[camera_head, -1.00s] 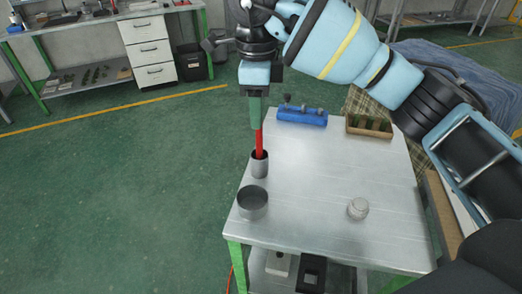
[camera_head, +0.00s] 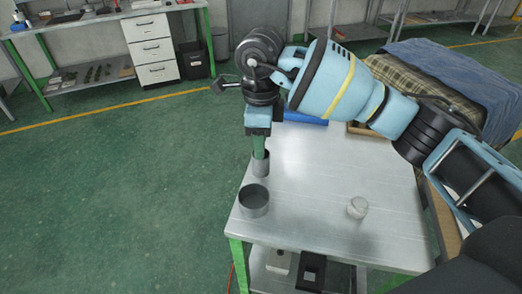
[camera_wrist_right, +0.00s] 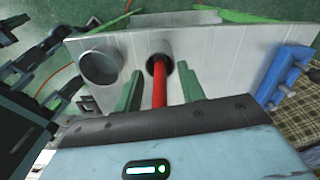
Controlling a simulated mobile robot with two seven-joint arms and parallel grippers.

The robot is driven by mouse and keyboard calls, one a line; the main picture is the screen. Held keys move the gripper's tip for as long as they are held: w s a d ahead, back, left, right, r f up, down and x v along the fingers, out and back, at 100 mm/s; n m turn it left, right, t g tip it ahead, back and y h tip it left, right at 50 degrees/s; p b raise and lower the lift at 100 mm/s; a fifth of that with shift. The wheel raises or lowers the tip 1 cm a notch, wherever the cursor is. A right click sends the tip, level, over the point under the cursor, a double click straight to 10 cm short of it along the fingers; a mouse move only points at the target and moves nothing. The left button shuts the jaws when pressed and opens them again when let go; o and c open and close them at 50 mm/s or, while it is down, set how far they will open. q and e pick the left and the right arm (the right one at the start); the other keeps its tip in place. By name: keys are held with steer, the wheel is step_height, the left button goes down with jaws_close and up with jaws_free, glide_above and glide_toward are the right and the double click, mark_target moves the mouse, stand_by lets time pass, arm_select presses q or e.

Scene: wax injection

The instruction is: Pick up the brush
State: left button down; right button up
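The brush (camera_wrist_right: 159,88) shows as a red handle in the right wrist view. It stands in a narrow grey metal cup (camera_wrist_right: 160,63), which also shows in the head view (camera_head: 261,168) near the table's left edge. My right gripper (camera_head: 259,153) points down just above that cup and hides the brush in the head view. In the right wrist view its two green fingers (camera_wrist_right: 157,75) are apart, one on each side of the red handle, with gaps visible. My left gripper is not in view.
A wider grey metal pot (camera_head: 254,203) stands close in front of the cup on the metal table (camera_head: 315,200). A small pale jar (camera_head: 357,207) stands to the right. A blue holder (camera_head: 308,120) and a wooden box (camera_head: 358,129) are at the back, partly hidden. The table's middle is clear.

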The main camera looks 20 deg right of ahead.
jaws_close()
stand_by(0.3)
step_height(320, 180, up, 10)
stand_by(0.5)
